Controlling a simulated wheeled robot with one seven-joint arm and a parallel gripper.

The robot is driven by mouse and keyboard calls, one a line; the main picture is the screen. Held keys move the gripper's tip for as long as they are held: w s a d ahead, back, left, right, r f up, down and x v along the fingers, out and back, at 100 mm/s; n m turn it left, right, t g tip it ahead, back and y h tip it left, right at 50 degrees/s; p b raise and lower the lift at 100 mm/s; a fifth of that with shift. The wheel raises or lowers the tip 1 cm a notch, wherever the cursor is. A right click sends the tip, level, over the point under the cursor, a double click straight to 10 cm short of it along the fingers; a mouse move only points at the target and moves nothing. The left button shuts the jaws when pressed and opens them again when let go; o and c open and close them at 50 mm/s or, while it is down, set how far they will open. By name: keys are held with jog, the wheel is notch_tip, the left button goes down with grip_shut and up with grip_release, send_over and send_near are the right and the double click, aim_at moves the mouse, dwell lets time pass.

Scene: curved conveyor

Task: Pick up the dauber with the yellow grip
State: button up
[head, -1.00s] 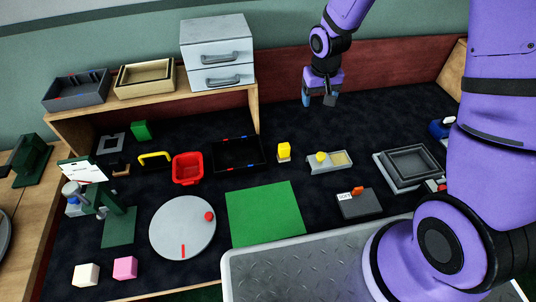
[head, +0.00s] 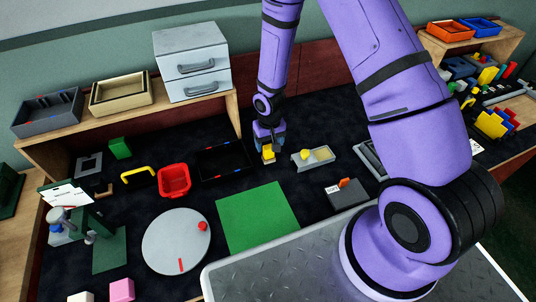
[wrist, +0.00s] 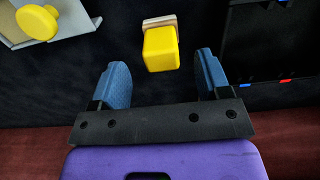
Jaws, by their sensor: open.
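A block with a yellow grip on a pale base (head: 268,154), which looks like the dauber, stands on the dark tabletop. In the wrist view its yellow grip (wrist: 160,48) lies between and just beyond my blue fingertips, with a gap on both sides. My gripper (head: 270,146) is open and empty, right above and behind it in the head view, and it also shows in the wrist view (wrist: 162,66). A second yellow item, a round knob (head: 306,155), sits in a grey tray (head: 321,157) to the right; the wrist view shows this knob (wrist: 37,22) at upper left.
A black tray (head: 222,174) with red and blue marks lies close left of the block. A red bin (head: 174,180), a green mat (head: 256,219) and a grey turntable (head: 176,242) lie further left and nearer. A dark grey box (head: 347,194) is at front right.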

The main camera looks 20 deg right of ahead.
aim_at(269, 147)
jog(key=shift+w+f, duration=0.1)
jog(key=shift+f, duration=2.6)
jog(key=shift+c, duration=0.2)
jog(key=c, duration=1)
